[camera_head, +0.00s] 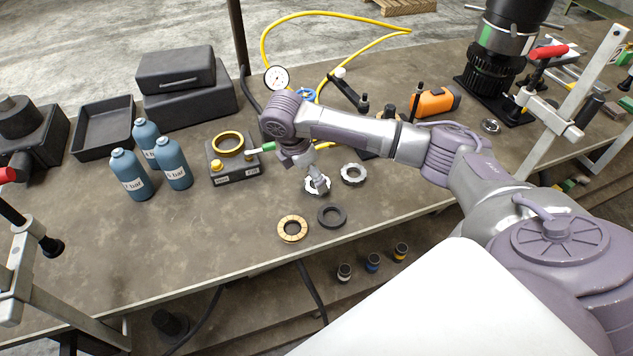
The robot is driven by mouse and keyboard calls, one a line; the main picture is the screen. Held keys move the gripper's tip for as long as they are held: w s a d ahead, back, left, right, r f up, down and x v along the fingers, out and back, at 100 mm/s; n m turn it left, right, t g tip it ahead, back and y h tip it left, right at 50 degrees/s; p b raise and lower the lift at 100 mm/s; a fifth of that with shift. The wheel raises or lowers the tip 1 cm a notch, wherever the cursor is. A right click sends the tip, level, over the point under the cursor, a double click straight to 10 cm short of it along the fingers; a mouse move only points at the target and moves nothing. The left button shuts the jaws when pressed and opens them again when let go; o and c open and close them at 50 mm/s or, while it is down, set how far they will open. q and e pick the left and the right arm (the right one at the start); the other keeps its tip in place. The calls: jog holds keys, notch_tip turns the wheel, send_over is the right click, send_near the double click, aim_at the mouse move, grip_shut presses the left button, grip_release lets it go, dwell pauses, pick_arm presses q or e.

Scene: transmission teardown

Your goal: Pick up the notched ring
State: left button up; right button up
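My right gripper (316,178) reaches down over the bench from my arm. Its fingertips are at a small silver ring (311,190) with a notched edge, and they hide part of it. The fingers are too small to tell whether they are open or shut on the ring. Another silver ring (353,174) with a notched edge lies flat on the bench just to the right. My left gripper is not in view.
A tan ring (282,231) and a black ring (322,222) lie in front, near the bench edge. A dark device (237,174) with a brass ring (228,143) stands left of the gripper, with blue bottles (128,175) further left.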

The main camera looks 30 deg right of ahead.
jog(key=shift+d+p+x, duration=0.2)
jog(key=shift+p+x, duration=0.15)
jog(key=shift+x, duration=1.45)
jog(key=shift+r, duration=0.15)
jog(key=c, duration=1.5)
